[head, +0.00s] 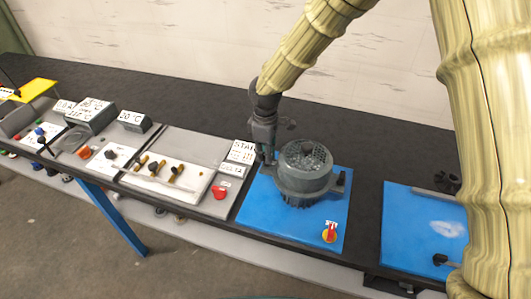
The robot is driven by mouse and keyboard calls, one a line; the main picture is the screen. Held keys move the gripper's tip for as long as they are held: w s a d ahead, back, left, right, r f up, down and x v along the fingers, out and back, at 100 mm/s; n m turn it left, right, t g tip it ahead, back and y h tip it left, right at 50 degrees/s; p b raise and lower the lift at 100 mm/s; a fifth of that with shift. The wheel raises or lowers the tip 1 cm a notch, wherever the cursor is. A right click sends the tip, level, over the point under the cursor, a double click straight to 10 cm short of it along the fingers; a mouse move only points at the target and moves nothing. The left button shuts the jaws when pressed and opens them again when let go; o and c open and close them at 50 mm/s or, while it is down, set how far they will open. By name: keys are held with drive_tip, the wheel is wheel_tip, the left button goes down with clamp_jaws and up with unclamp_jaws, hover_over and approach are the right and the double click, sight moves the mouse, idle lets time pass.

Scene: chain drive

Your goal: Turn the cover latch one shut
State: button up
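A dark grey round housing (304,183) with a mesh-like domed top stands on a blue plate (285,222). Small lugs stick out at its sides. My gripper (268,157) points down at the housing's left rear side, close to its rim. Whether it touches the housing, and whether its fingers are open or shut, is too small and dark to tell. I cannot make out a cover latch with certainty; the spot by the fingers is partly hidden by the gripper.
A red and yellow switch (329,232) sits at the blue plate's front corner. A second blue plate (405,225) lies to the right, partly hidden by my arm. Grey panels with a red button (219,192) and brass fittings (174,173) are left. The bench behind is clear.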

drive_tip(key=shift+o, duration=0.8)
drive_tip(key=shift+r, duration=0.15)
wheel_tip(320, 180, up, 12)
idle(0.4)
